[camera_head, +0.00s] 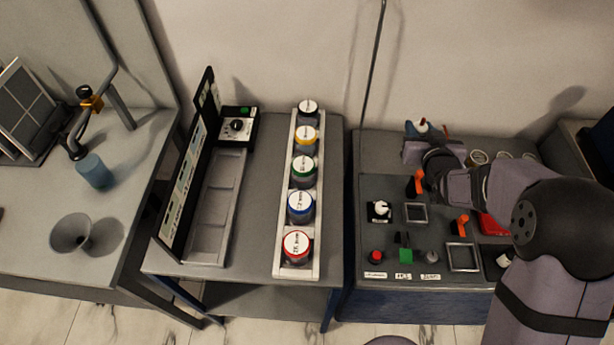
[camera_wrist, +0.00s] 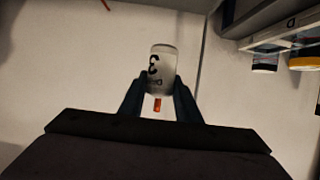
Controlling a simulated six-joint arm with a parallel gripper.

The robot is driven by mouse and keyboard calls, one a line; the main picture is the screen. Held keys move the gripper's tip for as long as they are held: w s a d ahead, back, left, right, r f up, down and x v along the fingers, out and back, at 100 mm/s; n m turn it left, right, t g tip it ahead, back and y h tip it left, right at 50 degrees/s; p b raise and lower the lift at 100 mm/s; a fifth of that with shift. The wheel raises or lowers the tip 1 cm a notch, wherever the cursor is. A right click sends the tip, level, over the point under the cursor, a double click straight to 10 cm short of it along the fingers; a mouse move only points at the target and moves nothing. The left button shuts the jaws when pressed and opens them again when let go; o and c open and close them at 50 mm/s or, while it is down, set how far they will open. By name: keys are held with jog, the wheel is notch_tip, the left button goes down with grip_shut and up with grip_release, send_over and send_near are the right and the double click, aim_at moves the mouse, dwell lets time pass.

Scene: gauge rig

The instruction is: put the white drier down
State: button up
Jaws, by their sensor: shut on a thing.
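The white drier (camera_wrist: 161,62) is a pale cylinder with a dark "3" on it, seen in the wrist view. My gripper (camera_wrist: 160,84) is shut on it, with one dark finger on each side. A small orange piece (camera_wrist: 157,104) shows between the fingers, just below the drier. In the head view my gripper (camera_head: 422,146) is above the back part of the dark panel bench (camera_head: 380,250), near the wall. A small white, blue and red bit shows there beside my gripper; I cannot tell whether it is the drier.
A white rack (camera_head: 281,265) holds several jars with coloured rims on the middle table. Left of it are an empty grey tray (camera_head: 220,190) and an upright dark board (camera_head: 180,190). The panel has orange handles, knobs and two square frames (camera_head: 463,257). A funnel (camera_head: 70,233) lies far left.

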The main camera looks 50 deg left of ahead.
jog(key=s+a+r, duration=0.1)
jog(key=s+a, duration=1.3)
jog(key=s, duration=0.3)
jog(key=s+a+f+b, duration=0.1)
jog(key=s+a, duration=0.1)
jog(key=s, duration=0.8)
jog(key=s+a+f, duration=0.1)
jog(key=s+a, duration=0.1)
jog(key=s, duration=0.8)
jog(key=shift+w+a+f+p, duration=0.1)
jog(key=shift+f+p, duration=0.1)
jog(key=shift+f, duration=2.25)
jog(key=shift+w+a+f+p, duration=0.1)
jog(key=shift+f+p, duration=0.05)
jog(key=shift+f, duration=2.3)
jog(key=shift+f, duration=0.15)
jog(key=o, duration=1.2)
jog(key=shift+d, duration=0.1)
